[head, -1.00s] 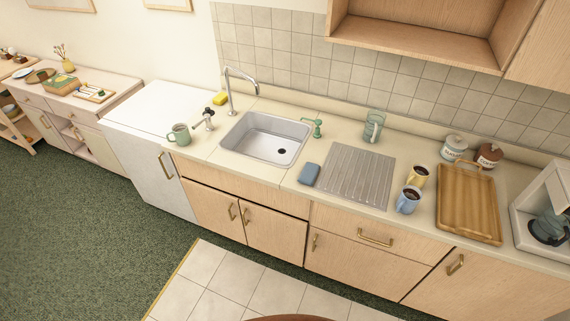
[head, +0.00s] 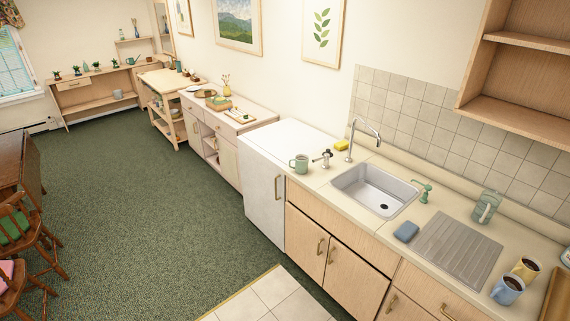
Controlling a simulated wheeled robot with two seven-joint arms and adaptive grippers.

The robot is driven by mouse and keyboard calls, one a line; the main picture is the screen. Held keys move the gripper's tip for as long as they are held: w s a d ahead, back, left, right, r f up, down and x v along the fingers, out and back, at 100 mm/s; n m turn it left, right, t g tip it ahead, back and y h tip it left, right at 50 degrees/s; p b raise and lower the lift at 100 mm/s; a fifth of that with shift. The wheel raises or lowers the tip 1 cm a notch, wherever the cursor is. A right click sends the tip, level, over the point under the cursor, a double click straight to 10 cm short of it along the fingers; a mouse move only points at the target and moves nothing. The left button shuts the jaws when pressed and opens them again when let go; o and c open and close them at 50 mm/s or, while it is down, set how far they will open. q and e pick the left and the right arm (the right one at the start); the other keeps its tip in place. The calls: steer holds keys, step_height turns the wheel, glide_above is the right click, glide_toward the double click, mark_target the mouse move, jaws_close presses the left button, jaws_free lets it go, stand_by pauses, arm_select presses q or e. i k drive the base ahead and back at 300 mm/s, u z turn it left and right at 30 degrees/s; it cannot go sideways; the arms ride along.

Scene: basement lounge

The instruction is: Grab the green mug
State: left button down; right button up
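The green mug (head: 299,163) is pale green and stands upright on the left end of the kitchen counter (head: 315,177), beside the white fridge top. It is left of the sink and close to a small dark-handled tap fitting (head: 323,159). Its handle points left. Neither of my grippers shows in the head view.
The sink (head: 374,190) and drainboard (head: 455,250) lie to the right, with a blue mug (head: 507,289) and yellow mug (head: 526,269). The white fridge (head: 265,200) stands left. Green carpet (head: 170,220) is open before it; wooden chairs (head: 22,240) are at far left.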

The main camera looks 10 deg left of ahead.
mark_target(302, 159)
steer(key=u, duration=0.55)
steer(key=i, duration=0.85)
steer(key=u, duration=0.5)
steer(key=i, duration=0.95)
steer(key=z, duration=0.3)
